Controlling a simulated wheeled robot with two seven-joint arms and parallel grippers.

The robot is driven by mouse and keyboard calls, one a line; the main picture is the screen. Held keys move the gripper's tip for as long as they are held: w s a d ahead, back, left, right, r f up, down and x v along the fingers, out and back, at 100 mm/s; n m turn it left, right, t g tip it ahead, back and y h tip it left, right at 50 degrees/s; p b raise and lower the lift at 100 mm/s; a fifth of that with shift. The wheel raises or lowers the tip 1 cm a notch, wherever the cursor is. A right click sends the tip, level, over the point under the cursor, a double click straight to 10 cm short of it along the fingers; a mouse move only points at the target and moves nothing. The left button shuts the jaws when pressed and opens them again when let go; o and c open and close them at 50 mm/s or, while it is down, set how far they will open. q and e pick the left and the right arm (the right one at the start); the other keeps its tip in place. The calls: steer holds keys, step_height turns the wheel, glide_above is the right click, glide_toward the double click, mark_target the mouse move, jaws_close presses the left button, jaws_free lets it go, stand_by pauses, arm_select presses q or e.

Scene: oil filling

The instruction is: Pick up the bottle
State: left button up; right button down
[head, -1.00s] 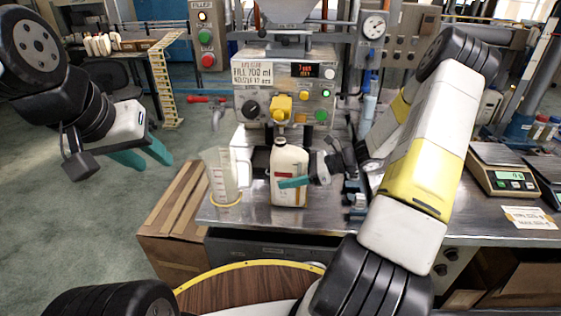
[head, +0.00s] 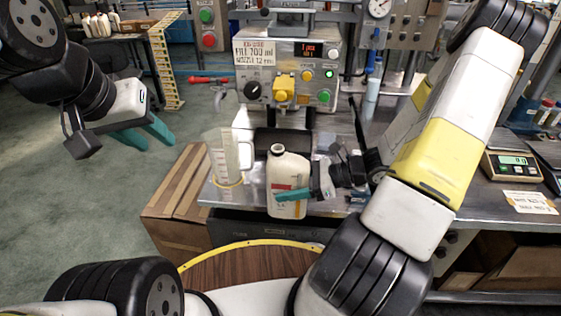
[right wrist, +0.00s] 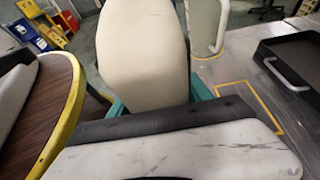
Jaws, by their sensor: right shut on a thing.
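The bottle (head: 287,170) is white with an open dark mouth and a red band on its label. It is in front of the filling machine, near the front edge of the metal bench in the head view. My right gripper (head: 292,195) is shut on the bottle from the right, with a teal finger across its front. The bottle's pale body (right wrist: 146,45) fills the middle of the right wrist view between the teal fingers. Its base appears to be off the bench, though the height is hard to tell. My left gripper (head: 143,134) hangs over the floor at the left, its two teal fingers apart and empty.
A clear measuring jug (head: 222,160) stands just left of the bottle. The filling machine (head: 285,78) with knobs and a display is behind. A scale (head: 512,165) is at the right. A round wooden table with a yellow rim (head: 228,246) is close in front.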

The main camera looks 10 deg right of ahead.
steer(key=shift+s+a, duration=0.2)
steer(key=shift+s, duration=0.55)
steer(key=shift+s+a, duration=0.2)
steer(key=shift+s, duration=0.55)
steer(key=shift+s, duration=0.15)
